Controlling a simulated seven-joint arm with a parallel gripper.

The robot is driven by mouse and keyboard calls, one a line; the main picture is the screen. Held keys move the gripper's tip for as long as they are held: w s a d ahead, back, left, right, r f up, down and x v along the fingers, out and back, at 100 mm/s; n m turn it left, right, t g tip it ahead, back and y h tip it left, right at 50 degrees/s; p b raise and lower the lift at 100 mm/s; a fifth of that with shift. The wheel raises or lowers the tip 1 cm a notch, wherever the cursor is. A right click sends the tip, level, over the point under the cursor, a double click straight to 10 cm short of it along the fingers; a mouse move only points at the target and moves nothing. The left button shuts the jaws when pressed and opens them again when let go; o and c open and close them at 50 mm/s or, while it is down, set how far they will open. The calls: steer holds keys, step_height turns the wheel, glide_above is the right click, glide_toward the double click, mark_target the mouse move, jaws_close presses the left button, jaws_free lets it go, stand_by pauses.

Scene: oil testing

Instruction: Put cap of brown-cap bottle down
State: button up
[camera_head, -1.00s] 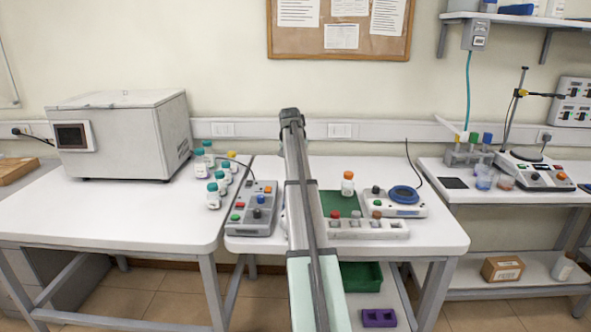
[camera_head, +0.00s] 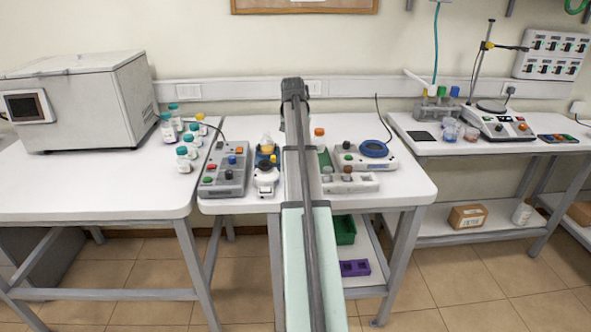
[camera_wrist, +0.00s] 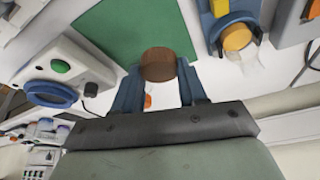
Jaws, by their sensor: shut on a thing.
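In the wrist view my gripper (camera_wrist: 161,74) is shut on a brown cap (camera_wrist: 159,58), held between its two blue-grey fingers. The cap overlaps the green mat (camera_wrist: 120,30) and the white table in the picture; I cannot tell whether it touches the surface. In the head view my arm hides the gripper and the cap. I cannot make out the open bottle that the cap belongs to.
An orange-topped bottle (camera_wrist: 237,37) sits in a blue holder on the right in the wrist view. A white device with a green button (camera_wrist: 60,66) is at left. The head view shows a button box (camera_head: 225,170) and several teal-capped bottles (camera_head: 184,152).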

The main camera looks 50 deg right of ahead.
steer(key=shift+s+a+f+n, duration=0.35)
steer(key=shift+a+n, duration=0.05)
steer(key=shift+a, duration=0.25)
steer(key=shift+f+t, duration=0.25)
steer(key=shift+t, duration=0.05)
steer(key=shift+f, duration=4.6)
steer(key=shift+f, duration=0.1)
steer(key=o, duration=1)
steer(key=v, duration=1.2)
